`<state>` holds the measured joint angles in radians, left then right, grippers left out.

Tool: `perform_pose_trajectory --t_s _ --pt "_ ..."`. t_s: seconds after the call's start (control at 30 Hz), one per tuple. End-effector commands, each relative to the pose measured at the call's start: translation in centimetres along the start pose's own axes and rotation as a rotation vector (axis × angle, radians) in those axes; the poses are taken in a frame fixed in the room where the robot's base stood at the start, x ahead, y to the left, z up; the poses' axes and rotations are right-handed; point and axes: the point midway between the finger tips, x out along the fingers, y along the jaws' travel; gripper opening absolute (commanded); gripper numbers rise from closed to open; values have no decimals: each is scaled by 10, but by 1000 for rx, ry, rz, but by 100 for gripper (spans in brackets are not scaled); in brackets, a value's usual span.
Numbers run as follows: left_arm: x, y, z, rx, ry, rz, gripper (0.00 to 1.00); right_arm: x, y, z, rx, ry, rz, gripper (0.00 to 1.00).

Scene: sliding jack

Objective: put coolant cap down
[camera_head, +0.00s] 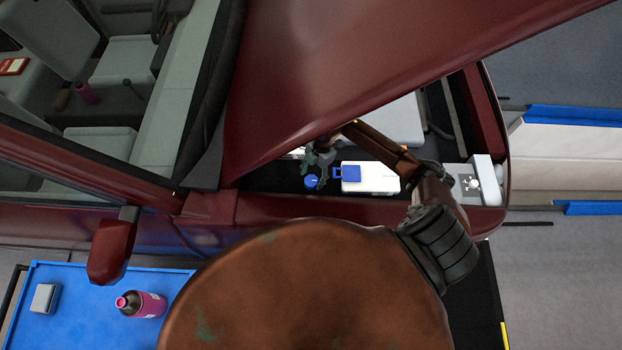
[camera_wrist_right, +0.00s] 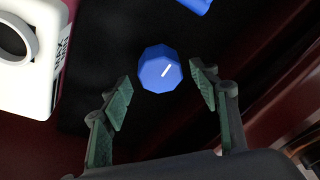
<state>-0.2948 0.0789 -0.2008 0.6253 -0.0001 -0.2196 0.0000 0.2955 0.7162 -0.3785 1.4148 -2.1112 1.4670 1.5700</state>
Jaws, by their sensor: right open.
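The blue coolant cap (camera_head: 311,181) lies on a black surface inside the engine bay. A white container (camera_wrist_right: 28,50) with an open round neck and black lettering stands at the left of the wrist view. My left gripper is not in view.
A white box with a blue part (camera_head: 376,178) stands right of the cap. The raised red hood (camera_head: 330,60) overhangs the bay, and the fender edges the near side. A grey-white unit (camera_head: 487,181) is at the right. A blue-topped table (camera_head: 75,325) holds a pink bottle (camera_head: 140,304).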

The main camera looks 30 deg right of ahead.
Motion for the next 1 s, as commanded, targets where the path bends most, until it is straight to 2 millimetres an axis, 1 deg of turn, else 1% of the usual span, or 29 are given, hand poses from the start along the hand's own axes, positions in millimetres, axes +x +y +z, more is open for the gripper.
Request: perform_pose_trajectory --t_s 0.03,0.3,0.4,0.5,0.7,1.0 --pt "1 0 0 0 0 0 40 -10 0 2 -1 -5 2 56" --pt "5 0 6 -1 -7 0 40 -67 0 2 -1 -6 1 56" --pt "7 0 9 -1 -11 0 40 -84 0 2 -2 -5 1 56" --pt "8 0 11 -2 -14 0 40 -96 0 1 -1 -4 0 56" --pt "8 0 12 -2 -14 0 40 -106 0 0 0 -1 0 56" --pt "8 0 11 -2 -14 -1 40 -106 0 0 0 -1 0 56"
